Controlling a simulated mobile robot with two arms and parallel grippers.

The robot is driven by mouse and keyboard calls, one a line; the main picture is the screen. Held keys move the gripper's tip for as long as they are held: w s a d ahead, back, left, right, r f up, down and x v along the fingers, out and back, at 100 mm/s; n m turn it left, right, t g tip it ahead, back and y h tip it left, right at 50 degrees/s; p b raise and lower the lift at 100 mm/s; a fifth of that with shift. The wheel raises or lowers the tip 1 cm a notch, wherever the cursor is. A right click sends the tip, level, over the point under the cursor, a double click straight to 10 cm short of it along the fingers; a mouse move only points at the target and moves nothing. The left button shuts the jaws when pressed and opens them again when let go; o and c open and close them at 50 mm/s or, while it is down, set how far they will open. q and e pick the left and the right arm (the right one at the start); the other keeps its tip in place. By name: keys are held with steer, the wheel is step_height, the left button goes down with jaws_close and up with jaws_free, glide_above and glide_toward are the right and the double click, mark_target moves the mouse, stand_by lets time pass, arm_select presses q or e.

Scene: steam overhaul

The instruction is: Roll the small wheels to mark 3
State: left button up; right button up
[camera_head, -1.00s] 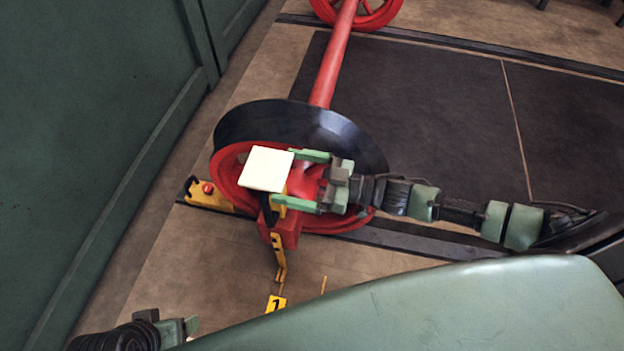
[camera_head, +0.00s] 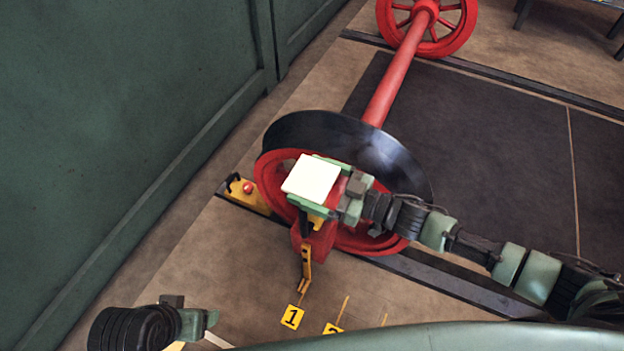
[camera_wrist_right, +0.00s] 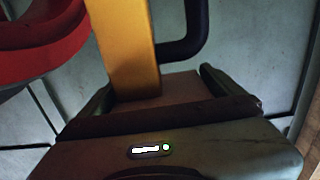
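The red small wheel (camera_head: 270,185) with its black rim stands on the rail, joined by a red axle (camera_head: 395,75) to a far red wheel (camera_head: 465,25). Mark 2 (camera_head: 333,329) is partly hidden; mark 3's label is not visible. My right gripper (camera_head: 320,185) is open around a yellow bar (camera_wrist_right: 125,45) with a black handle (camera_wrist_right: 190,35). My left gripper (camera_head: 205,322) is low left; its opening is unclear.
A yellow chock with a red button (camera_head: 247,188) sits on the rail left of the wheel. A green wall (camera_head: 130,120) stands at left. A dark floor panel (camera_head: 480,140) lies between the rails.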

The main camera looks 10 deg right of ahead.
steer(key=o, duration=1.1)
steer(key=c, duration=1.2)
steer(key=shift+s+d, duration=0.1)
steer(key=shift+s+d+f, duration=0.1)
steer(key=shift+d+f, duration=0.05)
